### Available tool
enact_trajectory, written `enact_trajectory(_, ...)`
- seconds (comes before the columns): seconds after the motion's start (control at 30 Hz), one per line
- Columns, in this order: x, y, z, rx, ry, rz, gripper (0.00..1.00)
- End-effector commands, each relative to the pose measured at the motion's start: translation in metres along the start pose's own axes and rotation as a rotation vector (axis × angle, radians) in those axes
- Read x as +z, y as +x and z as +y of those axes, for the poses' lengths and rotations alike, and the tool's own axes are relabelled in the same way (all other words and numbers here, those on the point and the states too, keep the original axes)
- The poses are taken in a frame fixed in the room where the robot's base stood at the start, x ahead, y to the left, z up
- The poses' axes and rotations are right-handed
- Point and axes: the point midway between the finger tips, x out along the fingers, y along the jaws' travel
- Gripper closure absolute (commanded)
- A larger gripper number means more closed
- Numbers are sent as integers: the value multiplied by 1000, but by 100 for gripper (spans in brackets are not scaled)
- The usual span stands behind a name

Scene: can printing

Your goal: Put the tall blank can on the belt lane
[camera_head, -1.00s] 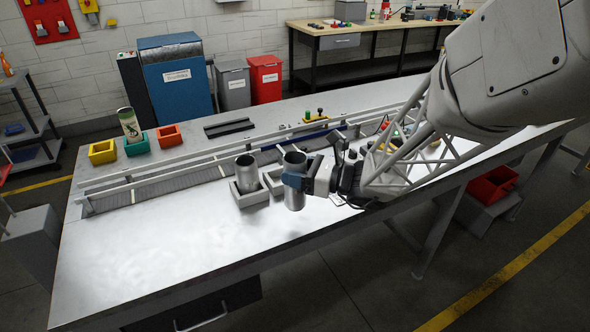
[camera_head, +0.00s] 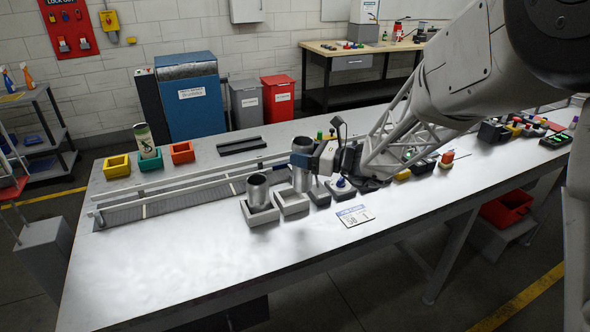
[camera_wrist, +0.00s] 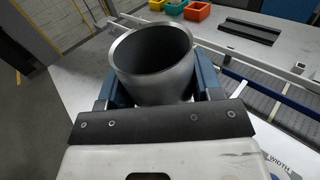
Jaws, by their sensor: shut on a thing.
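The tall blank can (camera_head: 303,178) is a plain metal, open-topped cylinder. My gripper (camera_head: 301,160) is shut around its upper part. In the wrist view, the can (camera_wrist: 152,62) stands between the two blue fingers of my gripper (camera_wrist: 152,90), its open mouth toward the camera. The can looks upright in the head view, behind the empty grey holder (camera_head: 292,210) and near the belt lane. I cannot tell whether its base touches anything. The belt lane (camera_head: 185,202) is a grey strip between rails, running left from the can. It shows at right in the wrist view (camera_wrist: 285,112).
A shorter metal can (camera_head: 258,188) stands in a grey holder (camera_head: 262,217) left of the empty one. Yellow (camera_head: 117,166), teal (camera_head: 150,162) and red (camera_head: 182,152) bins stand behind the belt. A printed card (camera_head: 355,215) lies right. The front table is clear.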

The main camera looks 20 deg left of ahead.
Motion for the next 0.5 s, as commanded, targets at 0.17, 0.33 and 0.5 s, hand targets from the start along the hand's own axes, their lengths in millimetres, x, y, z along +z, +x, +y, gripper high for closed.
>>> enact_trajectory(0.17,14,21,-47,1,-1,-1,62)
enact_trajectory(0.33,27,41,-88,1,-2,0,62)
enact_trajectory(0.5,38,60,-128,1,-1,0,62)
